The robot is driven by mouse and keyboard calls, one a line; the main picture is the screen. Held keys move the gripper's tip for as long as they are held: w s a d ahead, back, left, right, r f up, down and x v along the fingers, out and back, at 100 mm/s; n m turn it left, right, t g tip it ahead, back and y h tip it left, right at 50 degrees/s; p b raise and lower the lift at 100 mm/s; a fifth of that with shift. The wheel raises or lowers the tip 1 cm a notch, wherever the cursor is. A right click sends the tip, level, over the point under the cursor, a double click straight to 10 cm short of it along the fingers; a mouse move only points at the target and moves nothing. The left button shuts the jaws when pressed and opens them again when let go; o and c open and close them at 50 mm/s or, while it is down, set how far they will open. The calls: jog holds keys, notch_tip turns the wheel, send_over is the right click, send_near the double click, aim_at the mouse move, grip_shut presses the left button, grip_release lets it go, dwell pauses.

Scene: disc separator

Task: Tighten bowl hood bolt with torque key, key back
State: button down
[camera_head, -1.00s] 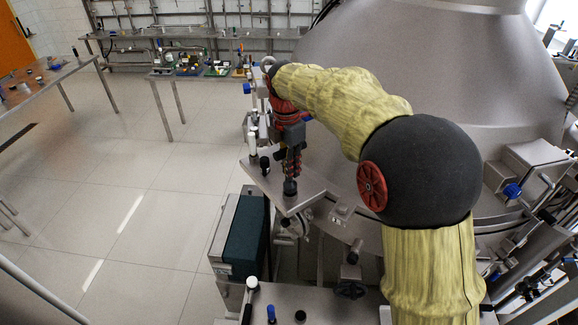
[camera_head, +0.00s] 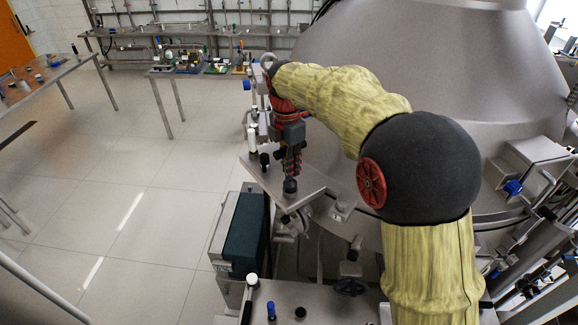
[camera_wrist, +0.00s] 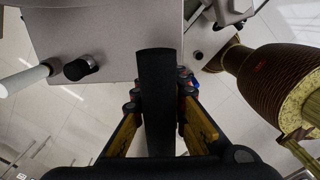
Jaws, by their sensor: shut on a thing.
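My gripper (camera_head: 291,163) points down over a grey metal plate (camera_head: 312,190) beside the large machine. It is shut on a dark, long tool, likely the torque key (camera_wrist: 156,95), which stands between the fingers in the wrist view. A dark round end (camera_head: 290,186) shows just below the fingertips, close over the plate; I cannot tell whether it touches it. A white-handled tool (camera_head: 253,140) and a black knob (camera_head: 264,160) stand on the plate to the left. I cannot make out the bowl hood bolt; the gripper and tool may hide it.
The large grey cone-shaped hood (camera_head: 430,70) fills the right behind my arm. A dark green box (camera_head: 245,233) stands below the plate. A metal surface in front holds a white-capped tool (camera_head: 252,281) and a blue-capped piece (camera_head: 271,309). Open tiled floor lies to the left.

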jog(key=shift+f, duration=0.45)
dwell(0.3)
jog(key=shift+f+b, duration=0.55)
jog(key=shift+f, duration=0.05)
jog(key=c, duration=2)
grip_release()
jog(key=shift+w+r, duration=0.1)
jog(key=shift+r, duration=0.05)
jog(key=shift+c, duration=0.2)
jog(key=shift+o, duration=1.6)
